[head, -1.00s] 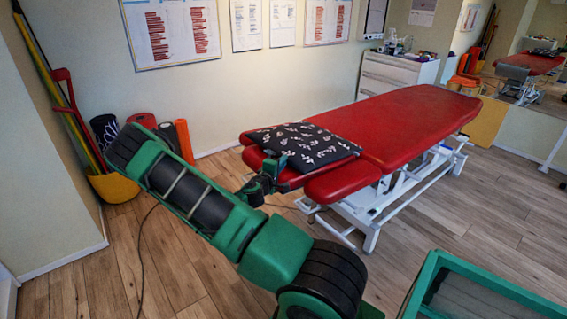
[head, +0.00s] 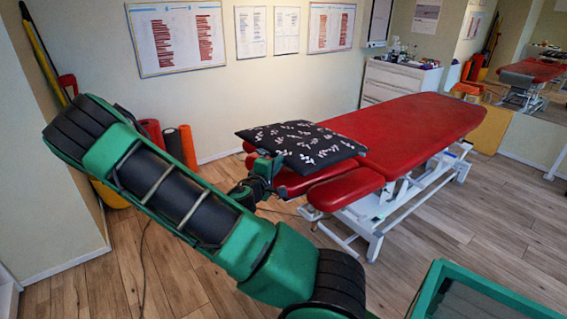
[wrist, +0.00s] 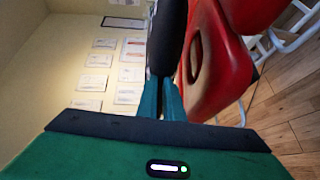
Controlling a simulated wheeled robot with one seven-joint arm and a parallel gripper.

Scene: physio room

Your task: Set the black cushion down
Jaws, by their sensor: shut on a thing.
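The black cushion (head: 305,145) with a white leaf pattern is in the head view, level over the head end of the red treatment table (head: 405,125). My gripper (head: 270,165) is at the cushion's near left edge, shut on it. In the wrist view the cushion (wrist: 170,35) shows edge-on as a dark strip between my green fingers (wrist: 165,98), beside the red table padding (wrist: 215,60). In the head view the cushion looks slightly above the padding; I cannot tell whether its underside touches.
Red rolls (head: 152,132) and an orange roll (head: 188,146) stand by the wall behind my arm. A white cabinet (head: 395,82) is at the back. A green-framed box (head: 480,290) is at the lower right. The far part of the table is clear.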

